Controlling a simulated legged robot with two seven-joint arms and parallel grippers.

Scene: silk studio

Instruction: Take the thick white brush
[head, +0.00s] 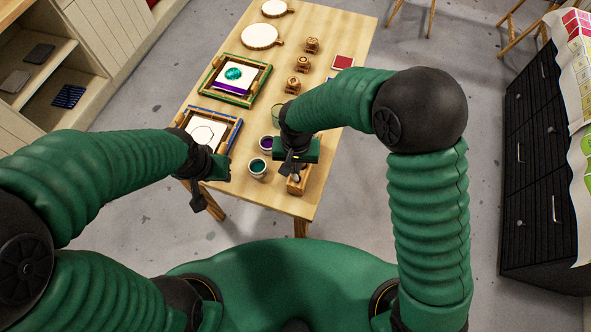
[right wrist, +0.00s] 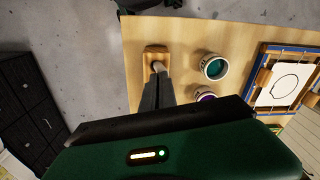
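A small pale brush end (right wrist: 157,66) shows at a wooden holder (right wrist: 156,53) in the right wrist view. The holder (head: 297,185) is also in the head view, at the near right of the table. My right gripper (head: 292,168) is right above the holder, pointing down. In the wrist view its dark fingers (right wrist: 157,82) reach close to the pale end, nearly together. I cannot tell whether they touch or grip it. My left gripper (head: 196,198) hangs off the table's near left side, away from the holder, with nothing visible in it.
A teal paint cup (head: 257,167) and a purple paint cup (head: 266,143) stand just left of the holder. Framed silks (head: 232,80) lie along the left side of the wooden table (head: 325,185). Wooden stamps (head: 302,64) stand farther back. A black drawer cabinet (head: 535,160) is at the right.

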